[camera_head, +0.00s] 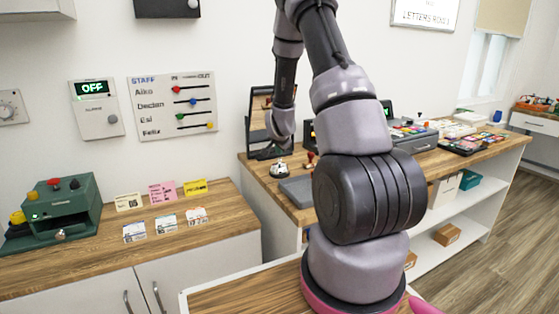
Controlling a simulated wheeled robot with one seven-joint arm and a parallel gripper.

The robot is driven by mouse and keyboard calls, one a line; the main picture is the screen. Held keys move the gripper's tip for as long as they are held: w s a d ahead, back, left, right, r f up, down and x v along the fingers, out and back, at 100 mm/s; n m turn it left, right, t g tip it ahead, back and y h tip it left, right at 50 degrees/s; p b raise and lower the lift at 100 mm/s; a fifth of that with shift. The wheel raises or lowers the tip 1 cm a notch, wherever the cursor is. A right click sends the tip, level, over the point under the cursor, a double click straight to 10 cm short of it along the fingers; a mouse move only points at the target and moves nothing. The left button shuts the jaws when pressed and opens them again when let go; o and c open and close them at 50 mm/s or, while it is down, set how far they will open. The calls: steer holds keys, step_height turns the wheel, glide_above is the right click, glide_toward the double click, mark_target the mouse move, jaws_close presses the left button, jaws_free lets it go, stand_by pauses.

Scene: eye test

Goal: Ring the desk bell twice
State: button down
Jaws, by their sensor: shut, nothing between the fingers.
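The desk bell (280,170) is a small silver dome on a dark base, on the wooden counter behind my arm. My gripper (272,154) is a small dark shape at the lower end of my arm, just above and slightly left of the bell in the picture. Its fingers look shut and hold nothing. I cannot tell whether the fingertips touch the bell or stay apart from it. The bell's top is close to the fingers and partly hard to make out.
A dark-framed panel (258,107) stands behind the gripper. A red-knobbed stamp (310,160) and a grey pad (296,190) are right of and in front of the bell. A green machine (62,210) and several cards sit on the left cabinet (235,222).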

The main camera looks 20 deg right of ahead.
steer(key=shift+f, duration=0.1)
steer(key=shift+f, duration=0.3)
steer(key=shift+f, duration=0.45)
stand_by(0.6)
steer(key=shift+r, duration=0.15)
stand_by(0.3)
steer(key=shift+r, duration=0.7)
steer(key=shift+r, duration=2.5)
